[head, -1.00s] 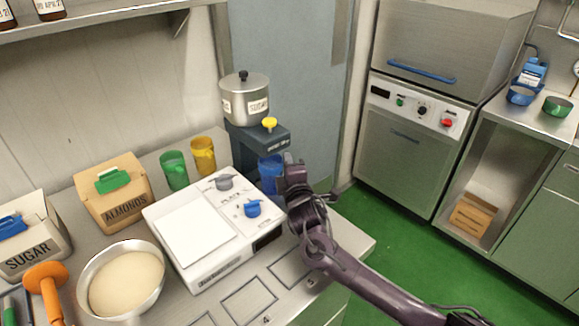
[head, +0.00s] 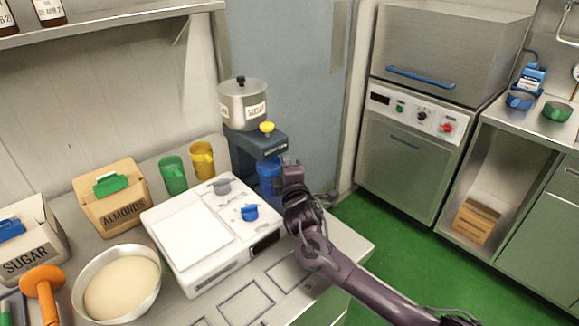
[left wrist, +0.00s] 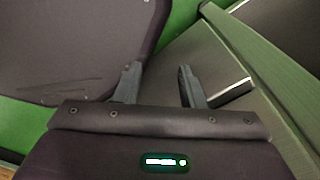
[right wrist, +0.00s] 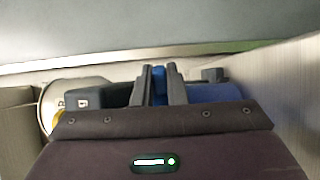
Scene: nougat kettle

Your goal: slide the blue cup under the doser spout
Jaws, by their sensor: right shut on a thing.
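The blue cup (head: 268,176) stands at the foot of the doser, partly hidden by my right gripper (head: 284,172). The doser (head: 256,141) is a dark stand with a yellow knob and a labelled steel pot (head: 243,104) on top. In the right wrist view, my right gripper (right wrist: 160,84) is shut on a blue part of the cup (right wrist: 208,93), probably its handle. The spout itself is hidden, so I cannot tell how exactly the cup lines up with it. My left gripper (left wrist: 158,85) is open and empty, away from the counter.
A white scale (head: 205,235) with a blue knob is left of the cup. Green (head: 173,175) and yellow (head: 202,160) cups stand behind it. An almonds box (head: 111,192), a sugar box (head: 30,240) and a steel bowl (head: 117,285) fill the left. The counter's front right is clear.

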